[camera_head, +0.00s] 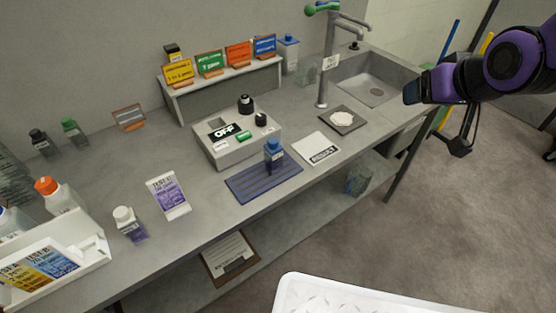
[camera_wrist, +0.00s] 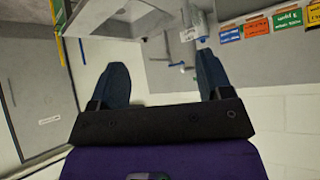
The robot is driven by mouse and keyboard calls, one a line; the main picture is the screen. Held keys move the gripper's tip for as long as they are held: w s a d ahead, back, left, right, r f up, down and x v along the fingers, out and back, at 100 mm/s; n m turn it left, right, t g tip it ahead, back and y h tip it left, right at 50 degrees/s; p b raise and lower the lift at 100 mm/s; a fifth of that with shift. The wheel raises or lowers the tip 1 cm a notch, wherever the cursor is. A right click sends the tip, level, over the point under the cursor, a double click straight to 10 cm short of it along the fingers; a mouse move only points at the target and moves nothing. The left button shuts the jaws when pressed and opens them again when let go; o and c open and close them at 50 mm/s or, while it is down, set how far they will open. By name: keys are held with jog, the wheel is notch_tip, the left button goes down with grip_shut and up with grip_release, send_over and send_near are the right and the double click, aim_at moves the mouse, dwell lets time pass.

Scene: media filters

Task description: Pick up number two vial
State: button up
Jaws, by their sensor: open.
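Several small capped vials stand on the grey bench in the head view, and I cannot read a number two on any. One has a black cap (camera_head: 40,142), one a green cap (camera_head: 72,130), and one a white cap over purple contents (camera_head: 128,224). A blue-capped vial (camera_head: 274,151) stands upright on a dark blue ribbed mat (camera_head: 245,187). My gripper (camera_head: 412,92) is raised at the upper right, beyond the sink end and apart from all vials. In the wrist view my gripper (camera_wrist: 160,78) has its two fingers wide apart, with nothing between them.
A grey control box (camera_head: 222,151) marked OFF stands behind the mat. The sink (camera_head: 375,88) and faucet (camera_head: 322,85) are at the right end. A white rack (camera_head: 90,258) holds bottles at the left. A sign-bearing shelf (camera_head: 225,85) stands at the back.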

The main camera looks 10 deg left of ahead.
jog(key=w+a+f+n+y, duration=0.1)
jog(key=a+f+n+y, duration=0.2)
jog(key=a+f, duration=0.9)
jog(key=n+y, duration=0.3)
jog(key=y, duration=0.1)
send_near(278, 163)
jog(key=a+f, duration=0.1)
jog(key=a, duration=0.1)
jog(key=shift+t, duration=0.3)
jog(key=x, duration=0.4)
jog(key=shift+w+a+f, duration=0.1)
jog(key=shift+w, duration=0.3)
jog(key=shift+x, duration=2.85)
jog(key=shift+w, duration=0.2)
jog(key=c, duration=0.9)
